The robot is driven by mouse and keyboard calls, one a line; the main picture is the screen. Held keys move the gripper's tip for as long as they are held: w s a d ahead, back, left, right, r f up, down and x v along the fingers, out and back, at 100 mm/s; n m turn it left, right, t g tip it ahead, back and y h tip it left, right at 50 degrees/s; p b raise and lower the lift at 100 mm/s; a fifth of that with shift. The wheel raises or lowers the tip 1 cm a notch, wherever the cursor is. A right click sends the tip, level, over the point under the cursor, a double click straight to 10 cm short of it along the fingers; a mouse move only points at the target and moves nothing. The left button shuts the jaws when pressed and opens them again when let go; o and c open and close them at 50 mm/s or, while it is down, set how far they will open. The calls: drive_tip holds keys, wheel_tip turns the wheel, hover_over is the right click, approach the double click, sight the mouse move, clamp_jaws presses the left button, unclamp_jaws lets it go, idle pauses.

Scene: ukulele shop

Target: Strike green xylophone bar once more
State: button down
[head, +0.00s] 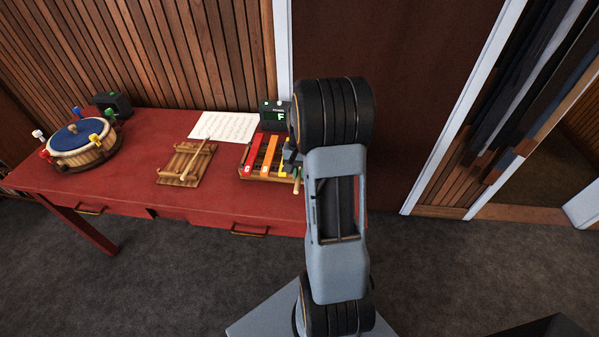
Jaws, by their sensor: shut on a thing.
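The xylophone (265,180) stands on the red table, left of my arm. Its red bar (250,154), orange bar (269,155) and part of a yellow bar (280,168) show. I cannot make out the green bar; my arm covers the xylophone's right part. My gripper (291,158) is small and partly hidden behind my arm, over the xylophone's right side. It is shut on a wooden mallet (297,181), of which only a short piece shows below it. Whether the mallet touches a bar is hidden.
The red table (130,188) also holds a wooden rack (176,180) with a stick lying across it, a sheet of music (225,126), a dark box with a green letter (272,115), a round drum with coloured pegs (82,144) and a black box (112,104).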

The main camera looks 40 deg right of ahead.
drive_tip(key=shift+f, duration=0.2)
drive_tip(key=shift+b+x, duration=0.85)
drive_tip(key=shift+x, duration=0.15)
drive_tip(key=p+v, duration=0.1)
drive_tip(key=v, duration=0.1)
drive_tip(key=p+v, duration=0.4)
drive_tip(key=shift+s+a+r, duration=0.25)
drive_tip(key=shift+s+a, duration=0.05)
drive_tip(key=shift+f, duration=0.15)
